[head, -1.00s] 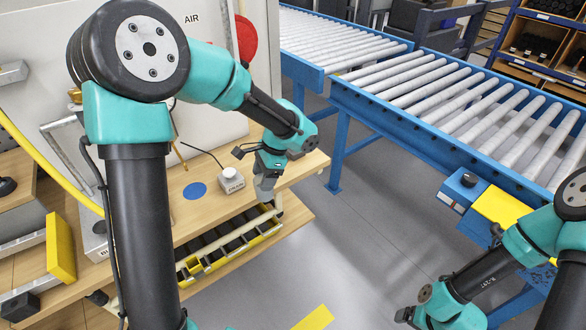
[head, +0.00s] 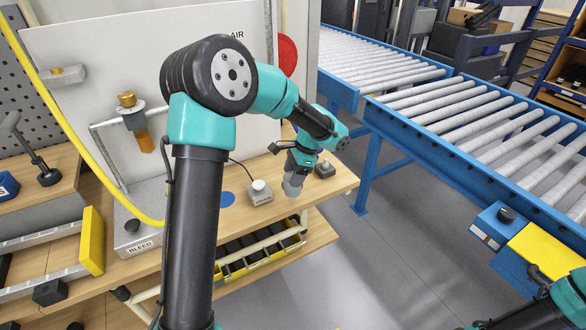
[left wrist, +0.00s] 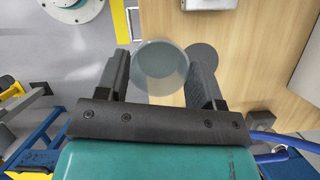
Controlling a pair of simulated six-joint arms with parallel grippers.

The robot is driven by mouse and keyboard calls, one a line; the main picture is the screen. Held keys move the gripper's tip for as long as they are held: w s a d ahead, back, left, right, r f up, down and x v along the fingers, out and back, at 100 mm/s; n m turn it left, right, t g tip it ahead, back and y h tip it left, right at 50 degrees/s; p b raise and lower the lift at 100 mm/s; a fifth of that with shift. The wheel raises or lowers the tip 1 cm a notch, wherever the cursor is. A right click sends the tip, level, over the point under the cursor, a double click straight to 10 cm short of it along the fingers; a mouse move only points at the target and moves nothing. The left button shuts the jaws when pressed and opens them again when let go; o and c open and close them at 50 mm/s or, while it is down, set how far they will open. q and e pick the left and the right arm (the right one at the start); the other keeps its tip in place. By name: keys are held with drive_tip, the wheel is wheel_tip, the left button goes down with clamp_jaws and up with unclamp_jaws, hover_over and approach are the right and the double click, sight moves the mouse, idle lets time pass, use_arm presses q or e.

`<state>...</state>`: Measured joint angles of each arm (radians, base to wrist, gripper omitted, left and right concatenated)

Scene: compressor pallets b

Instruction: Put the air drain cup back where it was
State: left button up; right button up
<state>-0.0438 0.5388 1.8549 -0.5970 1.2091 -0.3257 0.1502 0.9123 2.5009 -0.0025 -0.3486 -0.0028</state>
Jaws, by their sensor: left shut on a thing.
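My left gripper (head: 294,174) is shut on the air drain cup (head: 293,185), a translucent grey cup. In the head view it hangs near the front edge of the bench, right of the DRAIN box. In the left wrist view the cup (left wrist: 160,68) sits between the two dark fingers; the wooden bench and grey floor lie beyond it. I cannot tell its exact height over the bench. An amber-bodied air unit with a brass top (head: 134,117) stands before the white panel, far left of the gripper. My right gripper is outside the frame.
A blue disc (head: 227,198) and the DRAIN box (head: 260,192) are on the bench left of the cup. A small dark box (head: 325,169) stands right of it. The BLEED box (head: 139,236) and a yellow block (head: 92,241) are farther left. A roller conveyor (head: 480,115) runs at right.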

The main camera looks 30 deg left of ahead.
use_arm(q)
drive_tip(key=w+a, duration=0.4)
drive_tip(key=w, duration=0.2)
drive_tip(key=shift+w+f, duration=0.25)
drive_tip(key=shift+f, duration=0.1)
drive_tip(key=shift+w, duration=0.1)
drive_tip(key=shift+w+a+f, duration=0.1)
drive_tip(key=shift+f, duration=0.8)
drive_tip(key=shift+w+a+f, duration=0.1)
drive_tip(key=shift+f, duration=0.8)
drive_tip(key=shift+f, duration=0.15)
drive_tip(key=o, duration=1.2)
drive_tip(key=shift+c, duration=0.2)
drive_tip(key=v, duration=1.2)
